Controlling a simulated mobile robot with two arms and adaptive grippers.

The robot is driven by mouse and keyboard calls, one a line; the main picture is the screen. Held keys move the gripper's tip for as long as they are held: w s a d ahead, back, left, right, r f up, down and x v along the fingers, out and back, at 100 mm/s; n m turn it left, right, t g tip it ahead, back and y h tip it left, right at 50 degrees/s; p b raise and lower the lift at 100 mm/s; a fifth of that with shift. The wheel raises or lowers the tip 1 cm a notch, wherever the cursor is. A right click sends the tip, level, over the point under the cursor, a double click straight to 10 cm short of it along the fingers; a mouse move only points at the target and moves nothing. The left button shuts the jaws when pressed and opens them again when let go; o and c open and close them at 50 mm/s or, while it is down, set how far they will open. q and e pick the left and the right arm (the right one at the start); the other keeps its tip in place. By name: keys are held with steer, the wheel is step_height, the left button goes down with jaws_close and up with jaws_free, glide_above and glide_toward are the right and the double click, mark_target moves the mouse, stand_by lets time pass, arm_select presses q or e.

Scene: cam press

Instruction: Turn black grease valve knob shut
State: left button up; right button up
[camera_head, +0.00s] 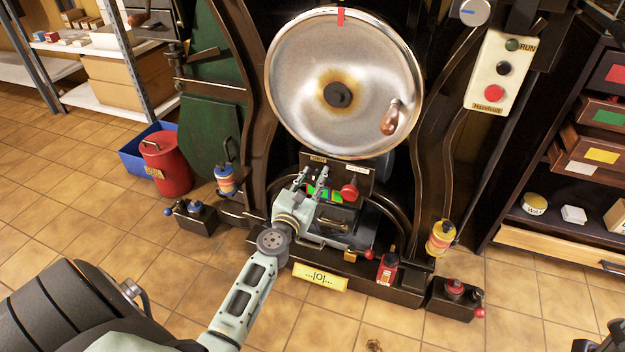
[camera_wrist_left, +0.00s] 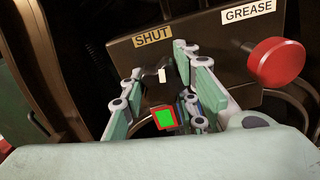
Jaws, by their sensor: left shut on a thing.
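My left gripper (camera_head: 313,181) reaches in from the lower left to the dark panel (camera_head: 350,171) below the big metal disc. In the left wrist view its two fingers (camera_wrist_left: 157,68) stand on either side of the black grease valve knob (camera_wrist_left: 151,79), which carries a white mark, and are shut on it. The fingers partly hide the knob, and I cannot make it out in the head view. A SHUT label (camera_wrist_left: 153,37) is above the knob and a GREASE label (camera_wrist_left: 248,11) is to the upper right. My right gripper is not in view.
A red knob (camera_wrist_left: 276,62) sits right of my left gripper on the same panel. The big disc (camera_head: 330,60) with a wooden handle is above. A small red bottle (camera_head: 387,268) and a yellow container (camera_head: 441,239) stand lower right.

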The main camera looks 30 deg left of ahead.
arm_select(q)
steer(key=shift+a+n, duration=0.1)
steer(key=shift+n, duration=0.9)
steer(key=shift+f, duration=0.1)
steer(key=o, duration=1.1)
steer(key=shift+s+a, duration=0.1)
steer(key=shift+s, duration=0.15)
steer(key=v, duration=1.1)
steer(key=shift+s+d, duration=0.3)
